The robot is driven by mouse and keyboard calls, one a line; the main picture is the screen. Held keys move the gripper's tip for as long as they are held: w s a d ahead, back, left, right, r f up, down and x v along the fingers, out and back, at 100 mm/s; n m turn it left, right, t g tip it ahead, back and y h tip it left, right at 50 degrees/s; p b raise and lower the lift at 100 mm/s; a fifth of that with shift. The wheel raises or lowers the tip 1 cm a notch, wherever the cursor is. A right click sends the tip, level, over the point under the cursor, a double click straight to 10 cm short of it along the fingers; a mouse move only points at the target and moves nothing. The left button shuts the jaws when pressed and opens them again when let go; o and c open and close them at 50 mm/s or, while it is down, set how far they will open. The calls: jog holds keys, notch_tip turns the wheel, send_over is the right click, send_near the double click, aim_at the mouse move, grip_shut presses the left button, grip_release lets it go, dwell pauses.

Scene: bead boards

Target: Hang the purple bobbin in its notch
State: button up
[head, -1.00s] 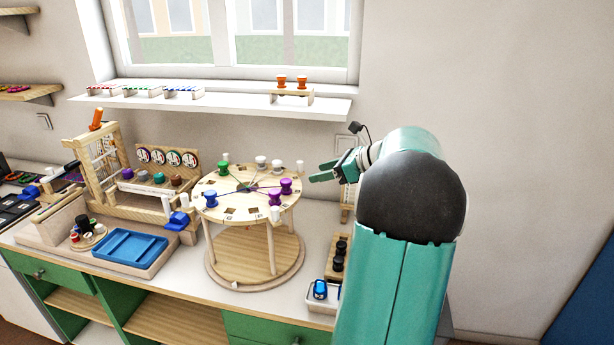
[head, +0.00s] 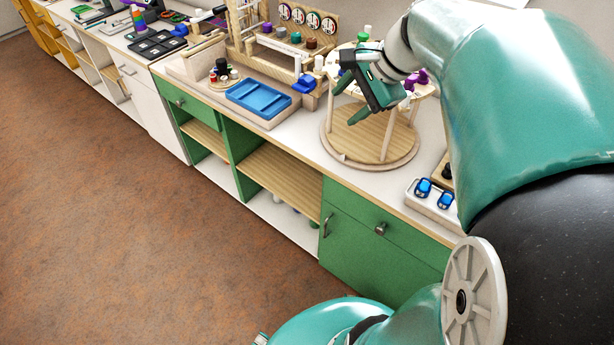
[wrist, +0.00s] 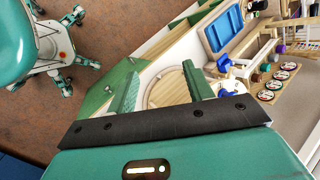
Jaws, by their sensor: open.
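Purple bobbins (head: 420,75) show at the right of the round wooden stand's top (head: 345,48), partly behind my arm. My gripper (head: 351,100) is open and empty, in front of the stand and pointing down and left. Its two fingers also show apart in the wrist view (wrist: 160,86), with the stand's round base (wrist: 168,86) behind them. A green bobbin (head: 363,37) stands at the back of the stand top. My arm hides much of the top. I cannot tell which notch belongs to the purple bobbin.
A blue tray (head: 258,98) lies left of the stand. Behind it is a wooden rack with a purple spool (head: 267,28) and round dials. A white holder with blue pieces (head: 433,196) is at the right. The brown floor (head: 130,220) is clear.

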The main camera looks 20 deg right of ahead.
jog(key=s+a+f+n+h, duration=0.3)
jog(key=s+a+f+n, duration=0.1)
jog(key=s+a+n, duration=0.8)
jog(key=a+n, duration=0.2)
jog(key=n, duration=0.2)
jog(key=shift+w+f, duration=0.1)
jog(key=c, duration=0.3)
jog(key=shift+d, duration=0.1)
